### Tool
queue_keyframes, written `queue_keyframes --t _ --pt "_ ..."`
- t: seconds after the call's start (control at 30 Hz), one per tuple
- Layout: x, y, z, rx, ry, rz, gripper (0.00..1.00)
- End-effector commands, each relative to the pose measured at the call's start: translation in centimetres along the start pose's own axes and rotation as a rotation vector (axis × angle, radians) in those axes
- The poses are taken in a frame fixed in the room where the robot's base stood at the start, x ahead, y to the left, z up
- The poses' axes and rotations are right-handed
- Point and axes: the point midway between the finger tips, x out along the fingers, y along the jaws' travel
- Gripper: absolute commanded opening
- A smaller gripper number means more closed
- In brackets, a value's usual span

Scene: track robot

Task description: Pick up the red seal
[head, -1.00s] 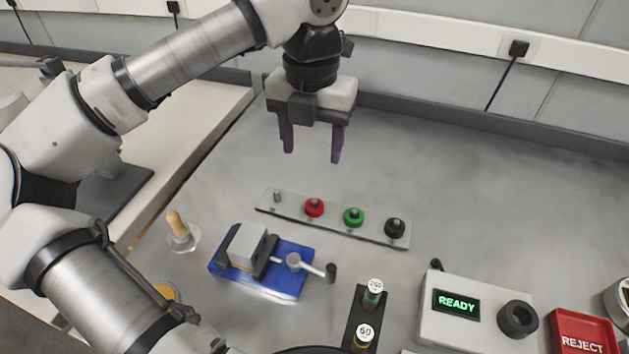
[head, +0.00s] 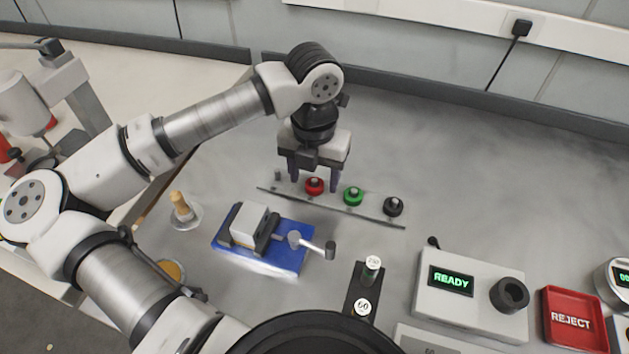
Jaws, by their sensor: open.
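The red seal (head: 314,186) is a small ring on a peg of the grey rack bar (head: 375,213). My gripper (head: 315,181) is open and pointing down, with its dark fingers low at the rack. In the picture one finger is to the left of the red seal and the other to the right. I cannot tell whether either finger touches it. A green seal (head: 353,196) and a black seal (head: 393,206) stand on pegs to the right. A bare peg (head: 278,174) shows at the left end.
A blue-based vise (head: 291,257) with a lever stands in front of the rack. A READY box (head: 470,290) and a red REJECT tray (head: 572,319) are at front right. A wooden-handled tool (head: 181,204) stands at left. The table behind the rack is clear.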

Motion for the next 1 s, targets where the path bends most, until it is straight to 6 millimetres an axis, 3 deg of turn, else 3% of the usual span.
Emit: queue_keyframes --t 0.1,0.37,0.7,1.0 --pt "1.01 -0.04 -0.04 0.001 0.0 -0.001 0.58" --pt "1.22 -0.02 -0.01 0.001 -0.001 0.0 0.57" --pt "1.19 -0.01 -0.01 0.001 -0.001 0.0 0.12" --pt "1.03 0.0 0.0 0.0 -0.001 0.001 0.1"
